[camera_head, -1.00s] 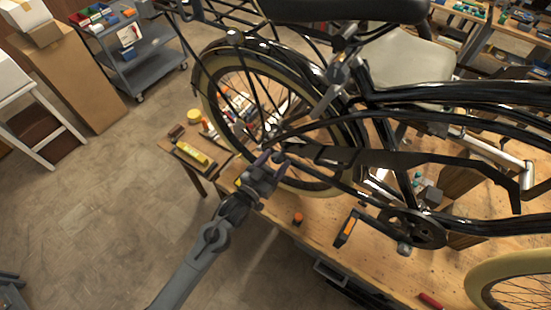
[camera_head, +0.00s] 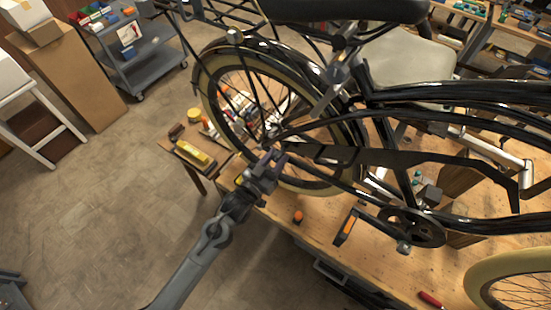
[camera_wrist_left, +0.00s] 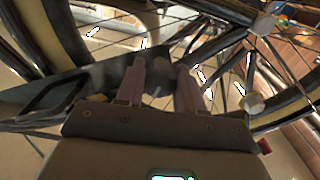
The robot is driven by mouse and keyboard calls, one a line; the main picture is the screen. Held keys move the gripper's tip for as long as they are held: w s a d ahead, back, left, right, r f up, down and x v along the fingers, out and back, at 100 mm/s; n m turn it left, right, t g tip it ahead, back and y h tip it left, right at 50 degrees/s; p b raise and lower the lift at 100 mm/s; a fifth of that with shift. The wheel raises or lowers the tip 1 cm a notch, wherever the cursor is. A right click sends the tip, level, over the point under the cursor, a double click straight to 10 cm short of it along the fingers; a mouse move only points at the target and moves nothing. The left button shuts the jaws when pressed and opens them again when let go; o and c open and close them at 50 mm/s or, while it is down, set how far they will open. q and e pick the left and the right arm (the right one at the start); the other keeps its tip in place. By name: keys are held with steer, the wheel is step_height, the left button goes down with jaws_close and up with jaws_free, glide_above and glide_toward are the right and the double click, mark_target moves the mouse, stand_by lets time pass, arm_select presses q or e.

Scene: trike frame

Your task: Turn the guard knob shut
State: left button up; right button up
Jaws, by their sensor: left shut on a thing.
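The black chain guard (camera_head: 400,160) runs along the lower side of the bicycle frame, from the rear wheel (camera_head: 212,95) towards the crank (camera_head: 415,228). My left gripper (camera_head: 274,157) is at the guard's rear end, beside the wheel's lower spokes. In the left wrist view its two fingers (camera_wrist_left: 162,78) are shut on a small blurred grey part between them, apparently the guard knob (camera_wrist_left: 159,72). The dark guard plate (camera_wrist_left: 95,78) lies just beyond and to the left of the fingers. The fingers hide most of the knob, so its turn angle cannot be told. My right gripper is not in view.
The wooden bench (camera_head: 300,235) carries the bicycle. An orange-topped piece (camera_head: 298,217), an orange-and-black tool (camera_head: 346,228) and a red-handled tool (camera_head: 430,300) lie near its front edge. A yellow level (camera_head: 195,155) lies at the left. The floor at left is open.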

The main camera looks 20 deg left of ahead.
arm_select(q)
steer(key=shift+r+n, duration=0.1)
steer(key=shift+n, duration=0.5)
steer(key=shift+n+p, duration=0.45)
steer(key=shift+n, duration=0.15)
steer(key=shift+f, duration=0.2)
steer(key=o, duration=1)
steer(key=shift+o, duration=0.2)
steer(key=b+v, duration=0.2)
steer(key=v, duration=0.8)
steer(key=shift+s, duration=0.4)
